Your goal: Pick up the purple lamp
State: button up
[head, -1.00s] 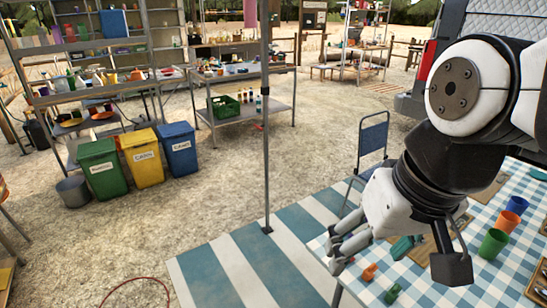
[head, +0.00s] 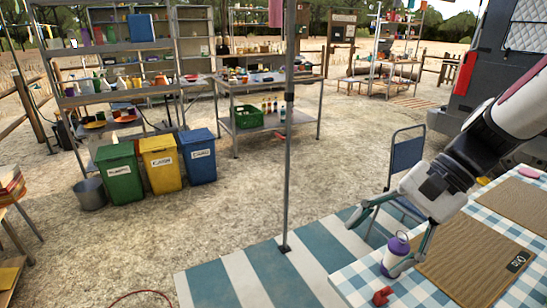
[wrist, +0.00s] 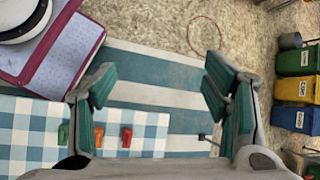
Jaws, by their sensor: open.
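The purple lamp (head: 396,246) stands upright on the checked table (head: 358,284) near its left corner in the head view. It has a purple cap and a pale body. My gripper (head: 374,243) is open and empty above this corner. Its right finger reaches down in front of or right beside the lamp; I cannot tell whether they touch. The left finger is apart from the lamp, off to the upper left. In the wrist view both fingers (wrist: 158,90) are spread wide, with the striped mat behind the gap. I cannot make out the lamp there.
A small red item (head: 382,296) lies near the lamp; red (wrist: 127,136), orange (wrist: 99,137) and green (wrist: 63,134) items show in the wrist view. Brown placemats (head: 478,262) cover the table's right. A blue folding chair (head: 407,160) stands behind. A pole (head: 288,150) rises left.

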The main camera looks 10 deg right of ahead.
jog(key=w+d+f+m+t+y+b, duration=0.2)
jog(key=w+d+f+m+t+b, duration=0.15)
jog(key=d+f+m, duration=0.35)
jog(key=w+d+f+m+t+y+b, duration=0.25)
jog(key=w+d+f+t, duration=0.2)
jog(key=d, duration=0.45)
jog(key=w+d+f+m+t+y+b, duration=0.1)
jog(key=w+d+f+m+t+b, duration=0.2)
jog(key=d+f+m+t, duration=0.45)
jog(key=n+g+b, duration=0.1)
jog(key=n+g, duration=0.1)
jog(key=g, duration=0.1)
send_near(395, 257)
jog(key=w+f, duration=0.1)
jog(key=w, duration=0.1)
jog(key=w+f, duration=0.1)
jog(key=f, duration=0.1)
jog(key=shift+w+f, duration=0.15)
jog(key=shift+w, duration=0.2)
jog(key=shift+w+a, duration=0.3)
jog(key=shift+a, duration=0.05)
jog(key=shift+b+x, duration=0.65)
jog(key=shift+x, duration=2.6)
jog(key=shift+r, duration=0.25)
jog(key=c, duration=1.4)
notch_tip(395, 257, up, 10)
jog(key=p, duration=0.2)
jog(key=shift+p, duration=0.3)
jog(key=shift+c, duration=0.2)
